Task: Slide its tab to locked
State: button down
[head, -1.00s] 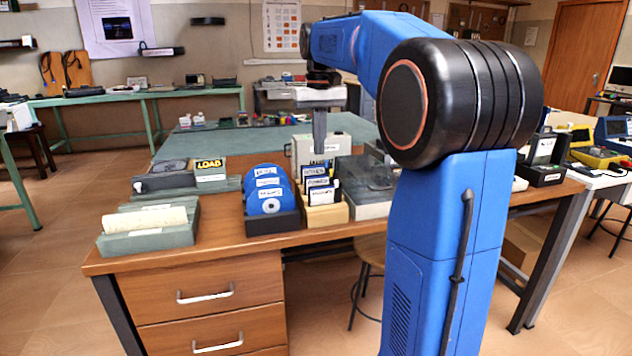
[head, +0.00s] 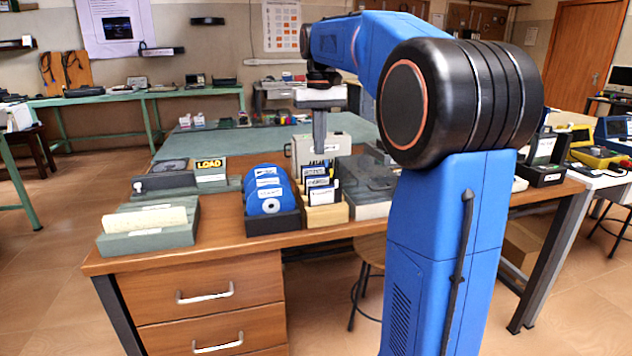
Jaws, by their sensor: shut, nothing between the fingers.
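My gripper (head: 319,148) points straight down, its shut fingers seen as one narrow grey shape. Its tips are just above or behind the rear of a light wooden holder (head: 328,216). In the holder stand several dark cards (head: 321,190) with white labels. No sliding tab can be made out at this size, and I cannot tell whether the fingertips touch a card.
A beige case (head: 341,144) stands behind the fingers. Left of the holder is a dark box of blue discs (head: 268,189); right is a grey box with a translucent lid (head: 368,182). A grey file tray (head: 150,240) sits at the desk's front left.

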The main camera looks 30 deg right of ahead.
jog(key=shift+f, duration=1.25)
dwell(0.4)
jog(key=shift+s+d, duration=0.3)
jog(key=shift+d, duration=0.65)
dwell(0.9)
jog(key=shift+w+a, duration=0.1)
jog(key=shift+a, duration=0.1)
notch_tip(320, 180, up, 7)
dwell(1.1)
jog(key=shift+a, duration=0.1)
jog(key=s+a+f+n+t, duration=0.1)
jog(key=s+a+f, duration=0.4)
jog(key=s+f, duration=0.4)
jog(key=s+a+f+n+t, duration=0.1)
jog(key=s+a+f+t, duration=0.1)
jog(key=s+a+f, duration=0.4)
jog(key=s+a+f+n+t, duration=0.1)
jog(key=s+a+f, duration=0.5)
jog(key=s+f, duration=0.6)
jog(key=s, duration=0.2)
jog(key=shift+s+f+t, duration=0.15)
jog(key=shift+s+t, duration=0.25)
